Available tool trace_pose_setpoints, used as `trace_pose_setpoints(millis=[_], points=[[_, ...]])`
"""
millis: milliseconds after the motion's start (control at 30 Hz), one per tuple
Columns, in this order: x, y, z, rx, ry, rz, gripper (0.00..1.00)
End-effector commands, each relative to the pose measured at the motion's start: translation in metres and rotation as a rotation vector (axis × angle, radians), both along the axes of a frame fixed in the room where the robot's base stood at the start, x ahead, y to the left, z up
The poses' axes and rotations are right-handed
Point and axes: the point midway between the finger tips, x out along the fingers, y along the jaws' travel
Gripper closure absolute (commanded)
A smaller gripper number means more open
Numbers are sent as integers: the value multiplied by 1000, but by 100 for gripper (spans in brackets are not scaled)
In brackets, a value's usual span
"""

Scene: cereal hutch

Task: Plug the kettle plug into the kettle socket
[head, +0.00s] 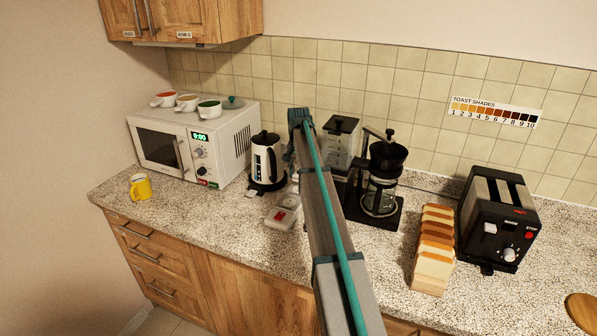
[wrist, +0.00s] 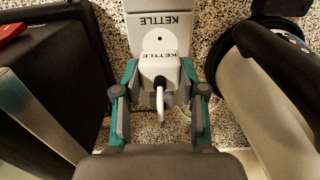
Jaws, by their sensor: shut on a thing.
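The white kettle plug (wrist: 158,66), marked KETTLE, is between the two teal-edged fingers of my gripper (wrist: 160,92) in the wrist view. The gripper is shut on it. A short pale cord with a dark collar comes from the plug toward the camera. The white kettle socket (wrist: 166,19), also marked KETTLE, lies just above the plug in the picture. The plug overlaps its lower part, hiding the holes and any contact, so I cannot tell whether the plug is seated. In the head view my arm hides most of the gripper and plug.
The kettle (head: 267,160) stands close left of my arm; its pale body (wrist: 262,100) fills the wrist view's right side. A dark appliance (wrist: 50,85) is close on the left there. A coffee maker (head: 380,180) stands right of my arm. A white unit with a red switch (head: 281,217) lies in front.

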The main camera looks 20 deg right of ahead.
Motion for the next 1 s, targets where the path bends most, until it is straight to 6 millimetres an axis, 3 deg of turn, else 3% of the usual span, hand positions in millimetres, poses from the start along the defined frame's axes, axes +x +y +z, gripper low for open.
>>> trace_pose_setpoints(millis=[400,1000], points=[[0,0,-32,0,0,0,90],[0,0,-33,0,0,0,90]])
